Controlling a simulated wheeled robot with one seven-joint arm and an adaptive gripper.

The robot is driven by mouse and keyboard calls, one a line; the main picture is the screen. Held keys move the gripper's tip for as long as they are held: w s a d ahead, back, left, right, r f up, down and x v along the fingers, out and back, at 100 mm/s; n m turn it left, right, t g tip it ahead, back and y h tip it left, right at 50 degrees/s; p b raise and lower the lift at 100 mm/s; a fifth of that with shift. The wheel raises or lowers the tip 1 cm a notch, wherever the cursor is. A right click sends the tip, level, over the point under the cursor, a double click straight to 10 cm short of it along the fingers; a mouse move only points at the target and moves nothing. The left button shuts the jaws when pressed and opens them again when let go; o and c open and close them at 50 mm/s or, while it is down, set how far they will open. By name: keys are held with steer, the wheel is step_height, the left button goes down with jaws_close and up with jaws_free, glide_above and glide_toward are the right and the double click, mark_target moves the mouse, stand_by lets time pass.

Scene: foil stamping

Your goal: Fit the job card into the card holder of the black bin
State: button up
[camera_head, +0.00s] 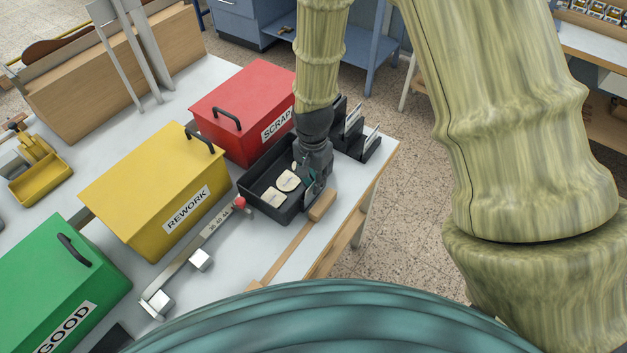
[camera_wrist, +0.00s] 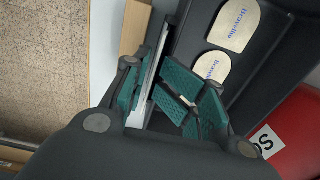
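The black bin (camera_head: 264,208) stands beside the red bin, with pale "Bravelho" pieces (camera_wrist: 234,25) lying inside. My gripper (camera_head: 309,183) is lowered over the bin's right-hand wall in the head view. In the wrist view its teal-padded fingers (camera_wrist: 157,88) are spread, with one outside the wall and the other over the inside. A thin pale strip (camera_wrist: 149,78) runs edge-on between the fingers along the wall. It may be the job card or the card holder; I cannot tell which. My gripper hides this side of the bin in the head view.
The red SCRAP bin (camera_head: 238,104), yellow REWORK bin (camera_head: 150,190) and green GOOD bin (camera_head: 50,285) stand left of the black bin. A wooden block (camera_head: 322,205) lies close by at the table edge. Black racks (camera_head: 368,148) stand behind.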

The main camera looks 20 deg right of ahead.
step_height(320, 180, up, 11)
steer(key=b, duration=0.2)
steer(key=shift+r+b, duration=0.15)
steer(key=shift+b, duration=0.15)
stand_by(0.3)
stand_by(0.4)
